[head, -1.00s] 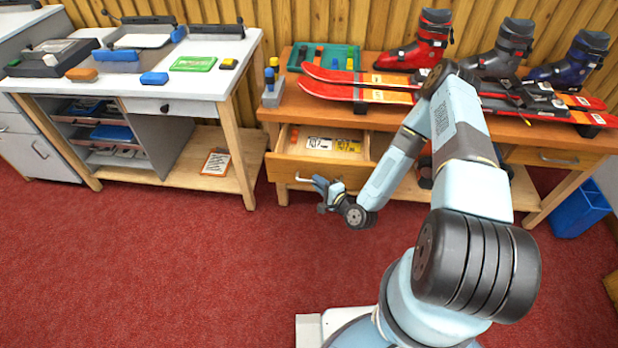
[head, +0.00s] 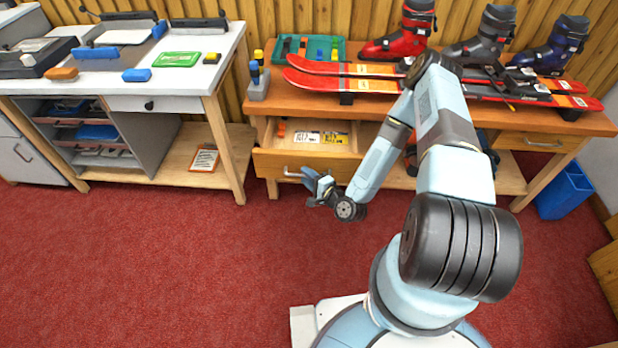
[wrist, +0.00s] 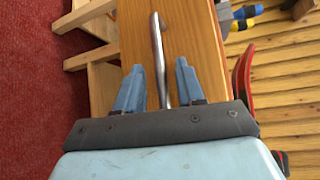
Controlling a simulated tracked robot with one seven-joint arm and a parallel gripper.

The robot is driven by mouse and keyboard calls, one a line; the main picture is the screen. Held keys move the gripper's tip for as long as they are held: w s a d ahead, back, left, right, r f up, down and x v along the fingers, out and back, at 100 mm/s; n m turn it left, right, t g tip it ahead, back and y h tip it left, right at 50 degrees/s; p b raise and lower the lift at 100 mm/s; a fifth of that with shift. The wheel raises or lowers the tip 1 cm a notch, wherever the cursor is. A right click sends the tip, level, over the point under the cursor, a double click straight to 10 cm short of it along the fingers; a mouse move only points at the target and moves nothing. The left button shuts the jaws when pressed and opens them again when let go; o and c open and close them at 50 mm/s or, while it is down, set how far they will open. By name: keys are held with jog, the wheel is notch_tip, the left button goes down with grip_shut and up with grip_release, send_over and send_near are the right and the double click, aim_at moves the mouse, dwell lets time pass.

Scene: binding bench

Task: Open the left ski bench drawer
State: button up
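The left ski bench drawer (head: 272,163) stands pulled out, its inside visible from above. Its metal bar handle (head: 291,174) is on the wooden front; the handle (wrist: 157,45) also shows in the wrist view. My gripper (head: 312,182) is at the drawer front by the handle. In the wrist view, the fingers of my gripper (wrist: 160,77) are apart, one on each side of the bar, with a gap on both sides. Inside the drawer lie an orange item (head: 282,130) and yellow-and-white cards (head: 333,137).
The ski bench (head: 258,108) carries red skis (head: 345,84), several boots and a green tray (head: 338,48). A right drawer (head: 535,141) is shut. A white workbench (head: 190,105) stands left, a blue bin (head: 566,190) right. The red carpet (head: 200,260) in front is clear.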

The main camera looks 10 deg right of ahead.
jog(key=shift+s, duration=0.1)
jog(key=v, duration=1.3)
jog(key=shift+s+d, duration=0.2)
jog(key=shift+d, duration=0.05)
